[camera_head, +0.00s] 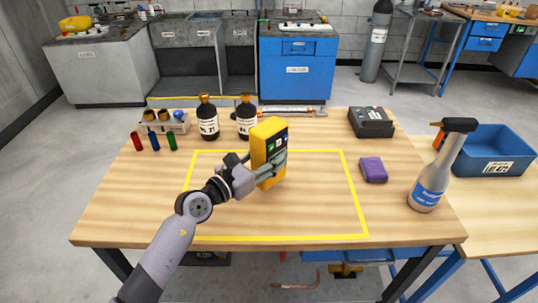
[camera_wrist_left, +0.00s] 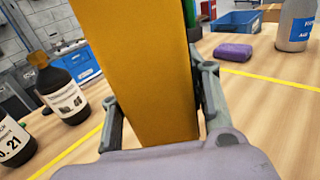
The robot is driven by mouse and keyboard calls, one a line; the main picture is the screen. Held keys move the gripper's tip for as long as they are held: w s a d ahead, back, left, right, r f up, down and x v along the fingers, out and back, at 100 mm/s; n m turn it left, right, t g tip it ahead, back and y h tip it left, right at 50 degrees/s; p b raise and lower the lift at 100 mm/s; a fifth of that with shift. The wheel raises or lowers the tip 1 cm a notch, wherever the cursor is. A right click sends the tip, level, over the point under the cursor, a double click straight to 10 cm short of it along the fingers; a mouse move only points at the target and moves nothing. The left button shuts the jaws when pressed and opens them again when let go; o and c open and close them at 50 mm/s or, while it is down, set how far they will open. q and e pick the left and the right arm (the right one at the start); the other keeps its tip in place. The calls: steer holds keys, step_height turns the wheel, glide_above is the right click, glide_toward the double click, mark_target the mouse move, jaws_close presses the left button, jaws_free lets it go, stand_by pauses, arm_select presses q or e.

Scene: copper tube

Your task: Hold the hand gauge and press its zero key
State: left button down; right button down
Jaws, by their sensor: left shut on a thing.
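The hand gauge (camera_head: 268,150) is a yellow upright block with a dark face that carries a small screen and several coloured keys. In the head view that face is turned to the right. My left gripper (camera_head: 262,172) is shut on the gauge's lower half, above the yellow-taped rectangle on the table. In the left wrist view the gauge (camera_wrist_left: 140,70) stands between the two fingers (camera_wrist_left: 160,105), and its plain yellow side faces the camera. Which key is the zero key is too small to tell. My right gripper is in neither view.
Two dark bottles (camera_head: 208,120) and a rack (camera_head: 165,125) with small coloured tubes stand at the back left. A black box (camera_head: 371,122), a purple sponge (camera_head: 373,170) and a spray bottle (camera_head: 432,180) are at the right. The taped area (camera_head: 310,215) is otherwise clear.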

arm_select(q)
steer(key=shift+f+b, duration=1.4)
steer(key=shift+f, duration=0.3)
steer(key=shift+f, duration=0.15)
steer(key=shift+s+f, duration=0.15)
steer(key=shift+f, duration=0.2)
stand_by(2.0)
